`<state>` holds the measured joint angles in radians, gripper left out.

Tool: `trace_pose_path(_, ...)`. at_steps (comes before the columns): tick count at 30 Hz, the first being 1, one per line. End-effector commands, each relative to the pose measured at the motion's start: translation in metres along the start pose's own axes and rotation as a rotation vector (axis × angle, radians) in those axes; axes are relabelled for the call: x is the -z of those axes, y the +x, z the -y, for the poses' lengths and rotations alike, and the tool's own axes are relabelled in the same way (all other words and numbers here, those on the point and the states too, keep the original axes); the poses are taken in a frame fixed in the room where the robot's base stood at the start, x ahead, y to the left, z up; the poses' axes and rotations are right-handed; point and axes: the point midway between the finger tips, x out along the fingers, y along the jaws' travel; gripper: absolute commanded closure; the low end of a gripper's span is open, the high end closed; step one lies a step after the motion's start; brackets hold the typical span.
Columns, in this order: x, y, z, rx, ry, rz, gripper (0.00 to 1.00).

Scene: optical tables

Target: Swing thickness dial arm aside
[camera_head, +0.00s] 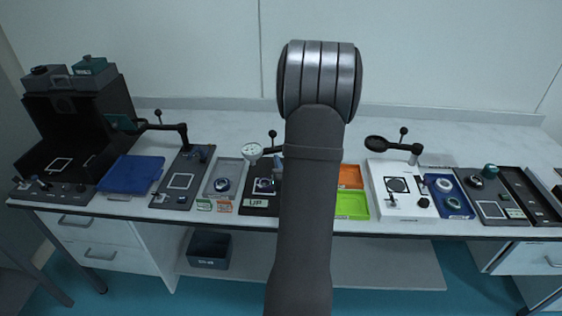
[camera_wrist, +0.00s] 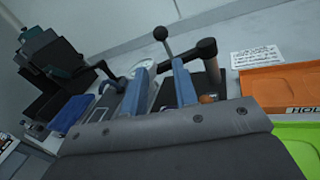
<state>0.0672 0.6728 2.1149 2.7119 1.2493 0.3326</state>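The thickness dial (camera_head: 252,151) is a round white gauge on a dark arm, over a black base (camera_head: 257,203) marked "UP". My arm hides the right part of this station in the head view. In the wrist view the dial (camera_wrist: 148,66) shows beyond my fingers. A black ball knob (camera_wrist: 160,33) rises on a thin stem from the dial arm, left of a thick dark post (camera_wrist: 207,47). My gripper (camera_wrist: 157,82) has two blue fingers spread apart with nothing held. The knob's stem passes behind the right fingertip; I cannot tell if they touch.
An orange tray (camera_head: 350,176) and a green tray (camera_head: 351,205) lie right of the station. A grey tray (camera_head: 223,178) is left of it. Farther left another dark swing arm (camera_head: 165,127) stands over a grey base. A magnifier arm (camera_head: 390,143) stands at right.

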Motion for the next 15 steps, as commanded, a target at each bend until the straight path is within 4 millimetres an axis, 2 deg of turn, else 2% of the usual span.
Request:
trace_pose_path(1,0.001,0.001,0.003,-0.014,-0.008,0.0,0.84)
trace_pose_path(3,0.003,0.001,0.006,-0.055,-0.028,-0.001,0.97)
trace_pose_path(4,0.004,0.002,0.008,-0.078,-0.04,-0.001,1.0)
trace_pose_path(8,0.012,-0.002,0.018,-0.208,-0.096,-0.008,1.0)
trace_pose_path(15,0.031,-0.023,0.033,-0.423,-0.165,-0.037,1.0)
